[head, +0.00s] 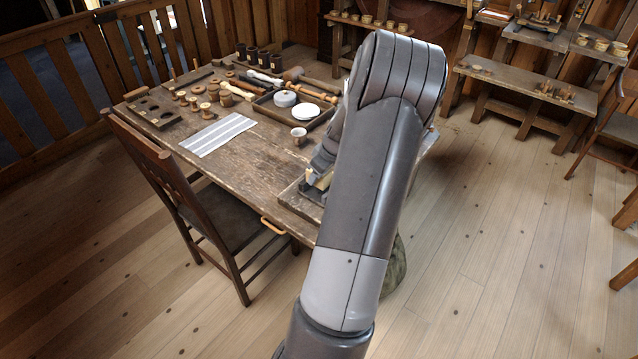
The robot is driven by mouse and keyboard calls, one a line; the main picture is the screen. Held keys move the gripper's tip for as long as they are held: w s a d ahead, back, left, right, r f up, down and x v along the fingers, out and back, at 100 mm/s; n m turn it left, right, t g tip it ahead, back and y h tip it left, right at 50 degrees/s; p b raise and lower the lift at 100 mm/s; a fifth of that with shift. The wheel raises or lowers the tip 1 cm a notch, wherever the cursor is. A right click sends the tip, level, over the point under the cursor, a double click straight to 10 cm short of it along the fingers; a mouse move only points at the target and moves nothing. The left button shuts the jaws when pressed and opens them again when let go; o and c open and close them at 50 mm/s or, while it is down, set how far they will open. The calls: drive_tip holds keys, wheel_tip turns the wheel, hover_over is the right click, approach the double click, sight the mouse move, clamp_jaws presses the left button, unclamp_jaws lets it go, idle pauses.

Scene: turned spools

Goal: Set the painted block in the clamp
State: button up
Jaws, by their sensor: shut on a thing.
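My gripper (318,172) is at the front right part of the table, mostly hidden behind my own forearm. It is shut on a small pale yellow piece, which looks like the painted block (321,181). The block is just above or against a low dark wooden fixture (296,201) at the table's front edge, which appears to be the clamp. My arm covers its right side. I cannot tell whether the block touches the clamp or sits between its jaws.
The worn wooden table (232,171) holds a small cup (298,136), a striped cloth (218,134), a tray (262,107) with white round pieces, several spools and a holed block (154,113). A chair (195,195) stands at the front left. Bare table lies left of the clamp.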

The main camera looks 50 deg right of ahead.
sight(319, 183)
drive_tip(key=shift+f, duration=1.85)
drive_tip(key=shift+f, duration=0.2)
drive_tip(key=o, duration=1)
drive_tip(key=v, duration=1.2)
drive_tip(key=shift+r, duration=0.2)
